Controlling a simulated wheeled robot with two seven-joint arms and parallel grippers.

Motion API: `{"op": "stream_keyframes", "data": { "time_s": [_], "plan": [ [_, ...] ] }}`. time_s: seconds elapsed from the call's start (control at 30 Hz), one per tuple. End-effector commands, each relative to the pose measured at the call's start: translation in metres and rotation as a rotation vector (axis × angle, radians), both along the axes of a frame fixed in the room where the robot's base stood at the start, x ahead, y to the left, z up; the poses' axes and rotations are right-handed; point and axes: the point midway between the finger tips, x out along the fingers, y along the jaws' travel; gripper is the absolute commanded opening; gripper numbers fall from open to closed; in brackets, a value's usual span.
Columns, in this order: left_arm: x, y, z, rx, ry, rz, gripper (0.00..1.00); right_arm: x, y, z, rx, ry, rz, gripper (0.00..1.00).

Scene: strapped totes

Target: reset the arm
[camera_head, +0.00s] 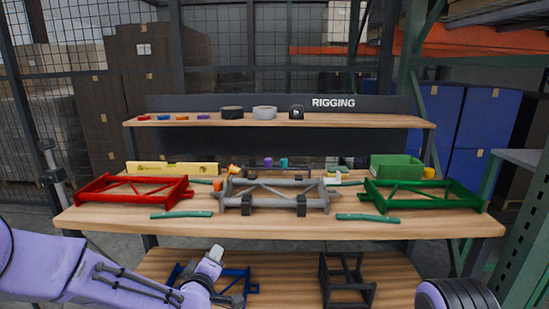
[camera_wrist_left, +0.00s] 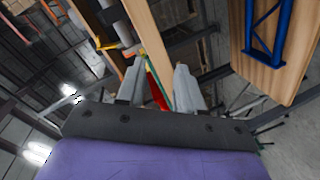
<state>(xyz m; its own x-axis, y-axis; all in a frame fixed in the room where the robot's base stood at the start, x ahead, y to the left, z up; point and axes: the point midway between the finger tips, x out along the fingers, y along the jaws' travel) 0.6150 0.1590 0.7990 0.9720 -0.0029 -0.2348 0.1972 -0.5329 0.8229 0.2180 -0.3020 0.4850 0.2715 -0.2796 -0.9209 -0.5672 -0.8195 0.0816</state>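My left gripper (camera_head: 214,262) shows low in the head view, in front of the bench's front edge and above the lower shelf. In the left wrist view its two grey fingers (camera_wrist_left: 158,82) stand apart with nothing held between them. Red and green parts show beyond the gap, in the background. My left arm comes in from the lower left. Of my right arm only a dark, rounded link shows at the lower right; the right gripper is out of view.
A red frame (camera_head: 130,189), grey frame (camera_head: 275,194) and green frame (camera_head: 425,194) stand on the bench (camera_head: 285,226). A blue frame (camera_head: 236,282), partly behind my left gripper, and a black frame (camera_head: 346,280) sit on the lower shelf (camera_head: 290,290). Green strips lie near the bench front.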

Motion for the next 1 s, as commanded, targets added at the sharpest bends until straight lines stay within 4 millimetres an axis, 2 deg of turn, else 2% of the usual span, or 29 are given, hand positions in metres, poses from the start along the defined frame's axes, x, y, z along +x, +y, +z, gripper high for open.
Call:
{"op": "stream_keyframes", "data": {
  "time_s": [0.17,0.27,0.3,0.37,0.43,0.5,0.6,0.63,0.7,0.8,1.0],
  "plan": [
    [-0.048,0.024,-0.072,0.124,0.186,-0.004,0.36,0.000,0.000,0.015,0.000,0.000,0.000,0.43],
    [-0.097,0.045,-0.122,0.216,0.339,-0.013,0.36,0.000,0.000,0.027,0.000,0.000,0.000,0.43],
    [-0.123,0.055,-0.143,0.259,0.415,-0.019,0.36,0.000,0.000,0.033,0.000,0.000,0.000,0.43],
    [-0.167,0.073,-0.171,0.322,0.533,-0.031,0.36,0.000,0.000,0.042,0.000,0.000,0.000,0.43],
    [-0.222,0.094,-0.196,0.394,0.673,-0.046,0.36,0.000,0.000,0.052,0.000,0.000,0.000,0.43],
    [-0.277,0.113,-0.211,0.454,0.804,-0.062,0.36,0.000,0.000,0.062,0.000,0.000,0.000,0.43],
    [-0.340,0.135,-0.220,0.516,0.952,-0.082,0.36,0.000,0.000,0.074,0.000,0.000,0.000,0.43],
    [-0.355,0.140,-0.221,0.529,0.988,-0.088,0.36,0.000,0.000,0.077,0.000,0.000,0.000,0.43],
    [-0.380,0.147,-0.223,0.553,1.047,-0.102,0.36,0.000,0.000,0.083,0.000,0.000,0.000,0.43],
    [-0.397,0.143,-0.228,0.558,1.086,-0.117,0.36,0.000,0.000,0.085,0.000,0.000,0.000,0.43],
    [-0.398,0.143,-0.231,0.556,1.088,-0.118,0.36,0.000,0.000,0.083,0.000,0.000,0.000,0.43]
  ]
}}
